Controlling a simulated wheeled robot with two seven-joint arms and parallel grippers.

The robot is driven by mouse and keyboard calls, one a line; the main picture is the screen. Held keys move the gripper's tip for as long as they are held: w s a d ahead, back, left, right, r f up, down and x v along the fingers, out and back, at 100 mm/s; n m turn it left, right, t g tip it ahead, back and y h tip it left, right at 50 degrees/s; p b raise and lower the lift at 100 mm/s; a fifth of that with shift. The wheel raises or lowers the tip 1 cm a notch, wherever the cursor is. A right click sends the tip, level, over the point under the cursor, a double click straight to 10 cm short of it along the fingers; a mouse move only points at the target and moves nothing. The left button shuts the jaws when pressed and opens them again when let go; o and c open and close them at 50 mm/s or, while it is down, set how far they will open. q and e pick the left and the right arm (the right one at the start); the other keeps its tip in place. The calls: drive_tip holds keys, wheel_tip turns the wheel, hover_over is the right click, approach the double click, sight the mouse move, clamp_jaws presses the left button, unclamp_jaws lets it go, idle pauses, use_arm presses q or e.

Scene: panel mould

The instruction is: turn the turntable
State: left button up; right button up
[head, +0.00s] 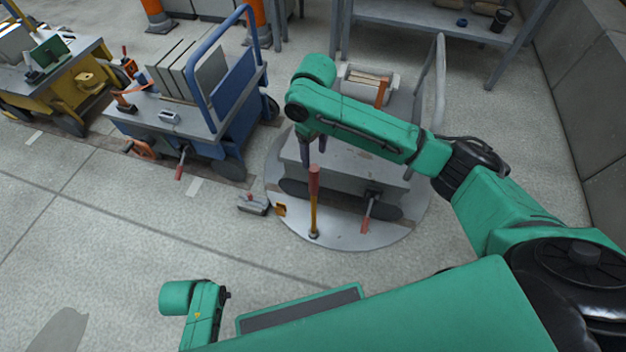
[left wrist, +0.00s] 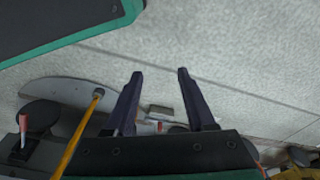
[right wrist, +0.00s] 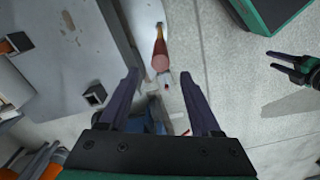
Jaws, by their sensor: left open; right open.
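The turntable (head: 350,235) is a round grey plate in the floor, with a grey cart (head: 345,165) standing on it. An upright lever with a yellow shaft (head: 314,215) and a red grip (head: 314,182) stands at its front edge. My right gripper (head: 314,158) is open just above the red grip. In the right wrist view the red grip (right wrist: 160,60) appears end-on between the open fingers (right wrist: 160,74), with nothing clamped. My left gripper (left wrist: 160,74) is open and empty, low at the front; the yellow shaft (left wrist: 75,140) shows at the left of its view.
A blue cart (head: 200,110) and a yellow cart (head: 60,85) stand to the left. A shelf (head: 425,18) stands behind, a wall (head: 590,90) at the right. The front left floor is clear.

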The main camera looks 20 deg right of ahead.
sight(314, 168)
wheel_tip(314, 168, down, 8)
drive_tip(key=shift+s+r+b, duration=0.1)
drive_tip(key=shift+r+b, duration=0.1)
drive_tip(key=shift+b, duration=0.95)
wheel_tip(314, 168, down, 6)
drive_tip(key=shift+r+b, duration=0.15)
drive_tip(key=shift+b, duration=0.75)
use_arm(q)
wheel_tip(314, 168, up, 11)
drive_tip(key=d, duration=0.1)
drive_tip(key=shift+w+d+h, duration=0.2)
drive_tip(key=shift+w+h, duration=0.05)
drive_tip(key=shift+h, duration=0.05)
use_arm(e)
clamp_jaws()
